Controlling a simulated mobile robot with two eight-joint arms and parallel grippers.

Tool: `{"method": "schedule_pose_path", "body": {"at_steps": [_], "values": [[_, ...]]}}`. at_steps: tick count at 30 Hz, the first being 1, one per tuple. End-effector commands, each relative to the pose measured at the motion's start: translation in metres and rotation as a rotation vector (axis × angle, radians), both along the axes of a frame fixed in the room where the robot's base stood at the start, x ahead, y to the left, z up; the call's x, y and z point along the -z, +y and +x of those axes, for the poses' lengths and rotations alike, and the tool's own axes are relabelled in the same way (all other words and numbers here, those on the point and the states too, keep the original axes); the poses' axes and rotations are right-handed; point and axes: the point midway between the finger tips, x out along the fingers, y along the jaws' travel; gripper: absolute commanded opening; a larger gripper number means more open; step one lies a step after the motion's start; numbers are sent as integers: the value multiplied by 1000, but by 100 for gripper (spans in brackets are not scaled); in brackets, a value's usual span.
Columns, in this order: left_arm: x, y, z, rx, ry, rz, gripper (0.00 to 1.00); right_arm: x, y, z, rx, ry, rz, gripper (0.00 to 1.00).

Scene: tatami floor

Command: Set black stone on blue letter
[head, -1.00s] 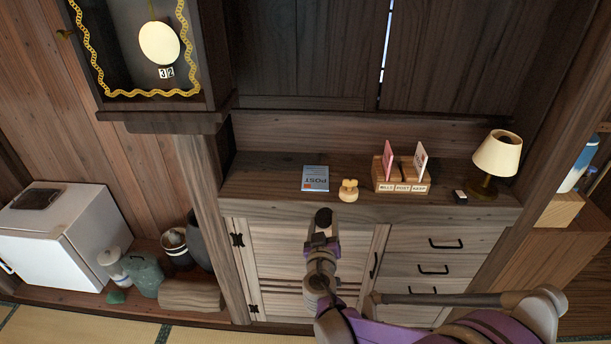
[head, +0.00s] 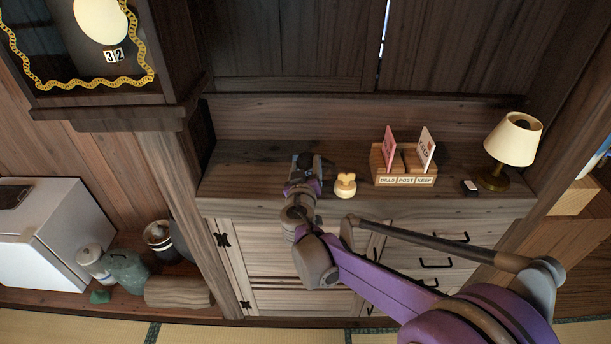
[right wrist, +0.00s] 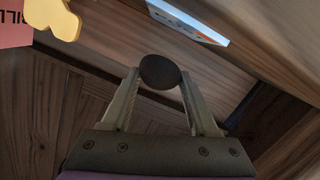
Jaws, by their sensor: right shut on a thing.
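The black stone (right wrist: 160,71) is a dark rounded piece pinched between the fingertips of my right gripper (right wrist: 160,78) in the right wrist view. In the head view the right gripper (head: 304,173) is over the shelf top, with the dark stone (head: 306,159) at its tip. The blue letter (right wrist: 187,21) shows at the top of the wrist view, apart from the stone in the picture. In the head view the gripper and stone cover most of the letter. I cannot tell the height of the stone above it. My left gripper is not in view.
On the wooden shelf (head: 245,180), a yellow knobbed object (head: 345,185) stands just right of the gripper. Further right are a letter rack (head: 404,178) with a pink and a white card, a small black-and-white block (head: 470,187) and a lamp (head: 513,140).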

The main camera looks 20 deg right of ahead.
Motion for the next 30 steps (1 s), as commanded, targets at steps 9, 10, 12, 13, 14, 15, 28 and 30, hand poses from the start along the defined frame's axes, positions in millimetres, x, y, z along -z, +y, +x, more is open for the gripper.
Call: {"method": "schedule_pose_path", "body": {"at_steps": [9,10,12,13,14,15,28,30], "values": [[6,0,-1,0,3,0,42,37,0,0,0,0,-1,0],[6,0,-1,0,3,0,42,38,0,0,0,0,-1,0],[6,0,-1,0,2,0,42,37,0,0,0,0,-1,0],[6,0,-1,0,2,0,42,37,0,0,0,0,-1,0],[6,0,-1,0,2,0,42,37,0,0,0,0,-1,0],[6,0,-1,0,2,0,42,37,0,0,0,0,-1,0],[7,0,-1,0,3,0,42,39,0,0,0,0,0,91],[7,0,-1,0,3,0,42,39,0,0,-1,0,0,91]]}}
